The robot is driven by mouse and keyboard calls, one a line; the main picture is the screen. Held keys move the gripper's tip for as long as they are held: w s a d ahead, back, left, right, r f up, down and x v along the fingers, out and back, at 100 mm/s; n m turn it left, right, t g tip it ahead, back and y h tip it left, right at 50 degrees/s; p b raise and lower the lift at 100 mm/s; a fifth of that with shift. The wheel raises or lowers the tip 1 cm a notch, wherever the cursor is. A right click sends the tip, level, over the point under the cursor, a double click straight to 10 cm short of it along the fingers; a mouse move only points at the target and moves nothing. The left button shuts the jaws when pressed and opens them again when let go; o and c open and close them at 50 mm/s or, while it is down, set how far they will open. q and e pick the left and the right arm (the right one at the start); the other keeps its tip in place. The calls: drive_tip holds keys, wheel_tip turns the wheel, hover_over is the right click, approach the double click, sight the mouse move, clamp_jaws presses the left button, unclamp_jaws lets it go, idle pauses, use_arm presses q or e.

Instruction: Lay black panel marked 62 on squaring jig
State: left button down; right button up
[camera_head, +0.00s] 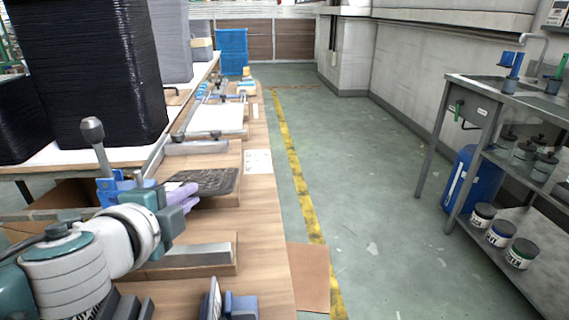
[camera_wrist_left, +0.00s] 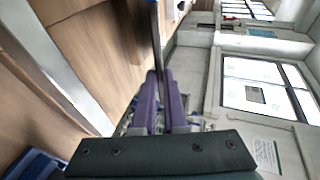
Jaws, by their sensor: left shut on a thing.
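My left gripper (camera_head: 184,192) has purple fingers shut on a flat black panel (camera_head: 210,180) and holds it over the wooden bench. In the left wrist view, the gripper (camera_wrist_left: 160,103) pinches the panel (camera_wrist_left: 157,40), which shows edge-on as a thin dark strip. I cannot read a number on it. Wooden boards with metal rails lie on the bench: one just beyond the panel, with its rail (camera_head: 195,147), and one nearer, with its rail (camera_head: 196,254). I cannot tell for sure which is the squaring jig. My right gripper is not in view.
Tall stacks of black panels (camera_head: 88,70) stand on a table at the left. A white sheet (camera_head: 257,162) lies by the bench's right edge. Blue parts (camera_head: 240,305) sit at the near end. A metal shelf (camera_head: 490,150) with jars stands at the right. The floor between is clear.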

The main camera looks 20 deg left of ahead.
use_arm(q)
drive_tip(key=shift+s+a+y, duration=0.15)
drive_tip(key=shift+a+y, duration=0.15)
drive_tip(key=shift+a, duration=0.2)
wheel_tip(320, 180, up, 2)
drive_tip(key=shift+a+r+p, duration=0.1)
drive_tip(key=shift+r+p, duration=0.05)
drive_tip(key=shift+p, duration=1.1)
drive_tip(key=shift+n+g+y, duration=0.3)
drive_tip(key=shift+n+y, duration=0.2)
drive_tip(key=shift+n, duration=0.1)
drive_tip(key=shift+s+d+r, duration=0.1)
drive_tip(key=shift+s+d, duration=0.1)
drive_tip(key=shift+a, duration=0.15)
